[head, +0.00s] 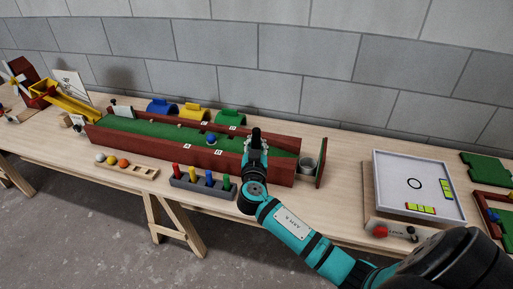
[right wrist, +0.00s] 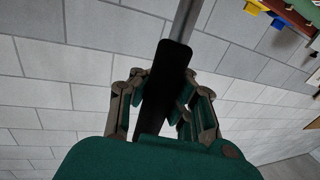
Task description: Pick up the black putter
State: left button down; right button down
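The black putter (right wrist: 168,75) shows in the right wrist view as a long black grip with a grey shaft running on from it to the top edge. In the head view a dark upright end of it (head: 256,136) stands above my right gripper (head: 256,148). My right gripper also shows in the right wrist view (right wrist: 163,95), with its fingers closed on both sides of the black grip. The gripper is over the front right part of the green lane. The putter's head is not visible. My left gripper is not in view.
The red-walled green lane (head: 130,125) holds a blue ball (head: 211,139) and has coloured arches behind it. In front are a ball rack (head: 140,171) and a grey block with coloured pegs (head: 200,185). A grey cup (head: 307,165) and a white tray (head: 400,180) stand to the right.

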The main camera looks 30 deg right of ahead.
jog(key=shift+r, duration=0.45)
jog(key=shift+s+r, duration=0.1)
jog(key=s+a+r+b, duration=0.1)
jog(key=s+b, duration=0.2)
jog(key=s, duration=1.2)
jog(key=shift+s+r, duration=0.3)
jog(key=shift+s, duration=0.1)
jog(key=shift+a+f, duration=0.1)
